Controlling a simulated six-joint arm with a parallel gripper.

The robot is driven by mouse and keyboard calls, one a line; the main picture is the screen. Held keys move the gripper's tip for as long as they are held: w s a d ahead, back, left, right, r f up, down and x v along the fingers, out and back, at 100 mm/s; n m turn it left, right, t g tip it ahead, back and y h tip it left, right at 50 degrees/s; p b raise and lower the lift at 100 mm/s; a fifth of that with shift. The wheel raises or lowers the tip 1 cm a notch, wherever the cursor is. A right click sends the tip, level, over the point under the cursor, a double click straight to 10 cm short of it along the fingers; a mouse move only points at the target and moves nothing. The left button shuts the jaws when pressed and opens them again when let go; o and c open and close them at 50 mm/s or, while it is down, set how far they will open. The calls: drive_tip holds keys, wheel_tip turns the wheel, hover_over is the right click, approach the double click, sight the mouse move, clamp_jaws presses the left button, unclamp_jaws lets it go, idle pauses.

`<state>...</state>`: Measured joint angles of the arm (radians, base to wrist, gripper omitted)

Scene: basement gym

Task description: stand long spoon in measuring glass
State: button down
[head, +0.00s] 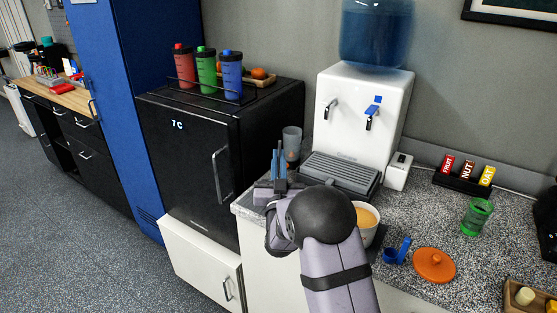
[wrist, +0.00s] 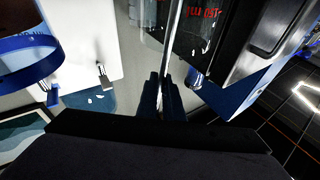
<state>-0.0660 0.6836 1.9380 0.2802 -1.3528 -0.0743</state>
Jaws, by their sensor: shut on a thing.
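My gripper (head: 279,163) is over the counter's left end, beside the black fridge. Its blue fingers also show in the wrist view (wrist: 161,92), closed on the thin, shiny handle of the long spoon (wrist: 173,38). The head view does not show the spoon clearly. A greyish see-through glass (head: 292,135), probably the measuring glass, stands just behind the fingers, partly hidden by them. Red markings, seemingly on the glass (wrist: 203,18), show beside the handle in the wrist view. I cannot tell whether the spoon is inside the glass or in front of it.
The white water dispenser (head: 360,115) and its grey drip tray (head: 340,172) stand close right of the gripper. A cup (head: 367,222) is partly behind my arm. Bottles top the fridge (head: 185,150).

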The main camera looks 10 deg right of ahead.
drive_tip(key=c, duration=1.8)
unclamp_jaws()
drive_tip(key=shift+s, duration=0.1)
drive_tip(key=b+v, duration=0.2)
drive_tip(key=v, duration=0.5)
